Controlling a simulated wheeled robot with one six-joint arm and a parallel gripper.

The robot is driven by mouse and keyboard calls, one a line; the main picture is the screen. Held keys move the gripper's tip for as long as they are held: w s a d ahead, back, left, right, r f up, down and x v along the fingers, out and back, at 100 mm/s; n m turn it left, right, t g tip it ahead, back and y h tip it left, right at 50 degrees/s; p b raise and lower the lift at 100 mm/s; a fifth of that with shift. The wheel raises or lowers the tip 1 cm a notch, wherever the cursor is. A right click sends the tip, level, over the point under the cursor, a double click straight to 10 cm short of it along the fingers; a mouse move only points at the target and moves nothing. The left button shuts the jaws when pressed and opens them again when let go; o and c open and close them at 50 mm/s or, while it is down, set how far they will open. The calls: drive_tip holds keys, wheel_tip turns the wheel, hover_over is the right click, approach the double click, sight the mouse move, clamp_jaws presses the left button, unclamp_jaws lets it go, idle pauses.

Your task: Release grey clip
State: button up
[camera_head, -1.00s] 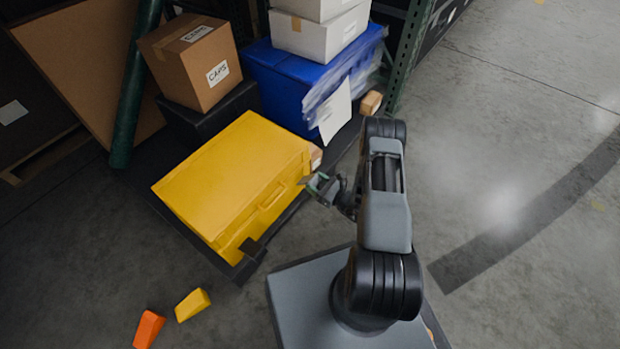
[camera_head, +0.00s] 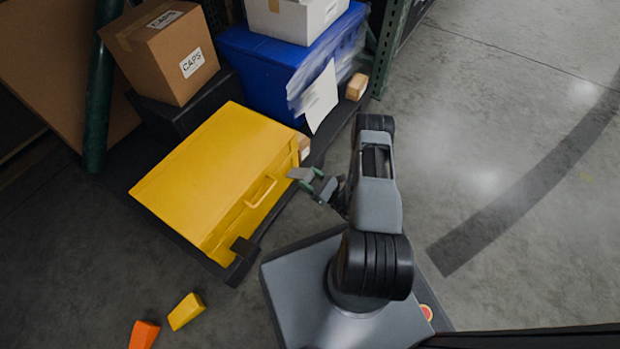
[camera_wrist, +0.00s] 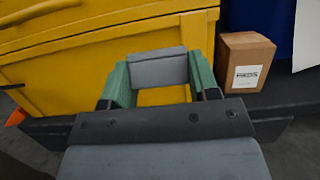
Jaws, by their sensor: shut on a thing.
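My gripper (camera_head: 318,188) is beside the right side of the yellow tote (camera_head: 215,165), below its right corner. Its two green fingers (camera_wrist: 160,86) are shut on the grey clip (camera_wrist: 158,70), a flat grey plate between the fingertips. The clip (camera_head: 301,174) also shows in the head view, at the gripper's tip. In the wrist view the tote's yellow wall (camera_wrist: 60,75) is right behind the clip. I cannot tell whether the clip touches the tote.
A small labelled carton (camera_wrist: 245,62) stands right of the tote. A blue tote (camera_head: 265,75) with white boxes and a carton marked CAPS (camera_head: 172,55) are behind. Orange (camera_head: 143,335) and yellow (camera_head: 186,311) wedges lie on the floor. Floor at right is clear.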

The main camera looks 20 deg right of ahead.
sight(309, 176)
drive_tip(key=o, duration=1.3)
drive_tip(key=shift+r, duration=0.1)
wheel_tip(309, 176, up, 3)
drive_tip(key=shift+w+p, duration=0.1)
drive_tip(key=shift+p, duration=0.75)
drive_tip(key=shift+s+a+r+p, duration=0.2)
drive_tip(key=shift+s+r+p, duration=1.25)
drive_tip(key=shift+s, duration=0.9)
drive_tip(key=shift+s+a+r+p, duration=0.15)
drive_tip(key=shift+s+r+p, duration=0.8)
drive_tip(key=shift+s+r, duration=1.15)
drive_tip(key=shift+s+a+r+p, duration=0.2)
drive_tip(key=shift+s+r+p, duration=1.1)
drive_tip(key=shift+s, duration=1.3)
drive_tip(key=shift+r, duration=0.1)
